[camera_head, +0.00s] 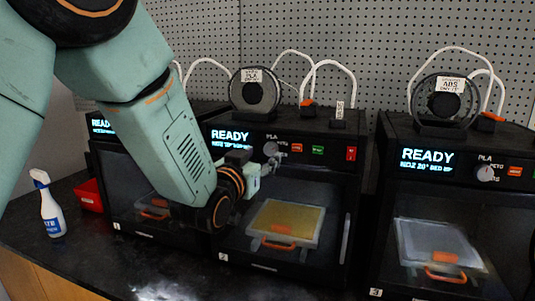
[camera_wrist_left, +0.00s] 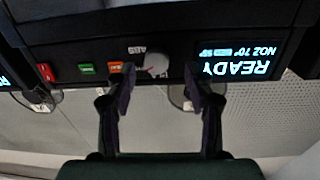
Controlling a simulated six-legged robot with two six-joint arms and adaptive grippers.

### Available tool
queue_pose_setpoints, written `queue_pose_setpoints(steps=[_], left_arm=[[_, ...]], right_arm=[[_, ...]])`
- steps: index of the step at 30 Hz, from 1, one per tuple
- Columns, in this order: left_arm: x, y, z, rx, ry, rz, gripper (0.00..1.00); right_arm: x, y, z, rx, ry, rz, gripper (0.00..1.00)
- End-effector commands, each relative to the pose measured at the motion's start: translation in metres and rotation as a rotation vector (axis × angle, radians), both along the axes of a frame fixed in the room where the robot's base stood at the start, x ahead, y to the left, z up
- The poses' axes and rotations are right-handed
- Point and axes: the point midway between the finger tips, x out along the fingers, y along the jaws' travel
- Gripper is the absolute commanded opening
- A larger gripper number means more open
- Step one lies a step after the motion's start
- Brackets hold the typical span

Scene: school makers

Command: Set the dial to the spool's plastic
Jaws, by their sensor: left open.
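The middle printer, marked 2 (camera_head: 290,170), has a light round dial (camera_head: 270,149) on its front panel, partly hidden by my left gripper. The dial (camera_wrist_left: 157,65) shows upside down in the left wrist view, with a small red mark and "ABS" lettering beside it. A spool (camera_head: 254,98) with a white label that appears to read PLA stands on this printer; its second line is too small to read. My left gripper (camera_head: 262,162) is open in front of the panel. In the left wrist view its fingers (camera_wrist_left: 154,88) stand apart on either side of the dial. My right gripper is out of view.
Printer 3 (camera_head: 395,165) stands right, with an ABS-labelled spool (camera_head: 445,101) and its own dial (camera_head: 486,173). Another printer stands left behind my arm. Coloured buttons (camera_head: 318,150) sit right of the middle dial. A spray bottle (camera_head: 50,208) and red bin (camera_head: 88,194) stand left.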

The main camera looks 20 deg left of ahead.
Motion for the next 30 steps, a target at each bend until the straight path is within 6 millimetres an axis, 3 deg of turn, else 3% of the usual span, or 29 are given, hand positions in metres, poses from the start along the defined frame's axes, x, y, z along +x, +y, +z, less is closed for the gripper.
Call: queue_pose_setpoints(steps=[7, 17, 30], left_arm=[[0.024, -0.005, 0.0, 0.001, 0.001, -0.004, 0.53], [0.028, -0.009, 0.0, 0.001, 0.001, -0.005, 0.53], [0.027, -0.008, 0.0, 0.001, 0.001, -0.004, 0.16]], right_arm=[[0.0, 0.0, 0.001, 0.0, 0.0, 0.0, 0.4], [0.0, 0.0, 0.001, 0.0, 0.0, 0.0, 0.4], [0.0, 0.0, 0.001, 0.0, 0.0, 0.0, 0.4]])
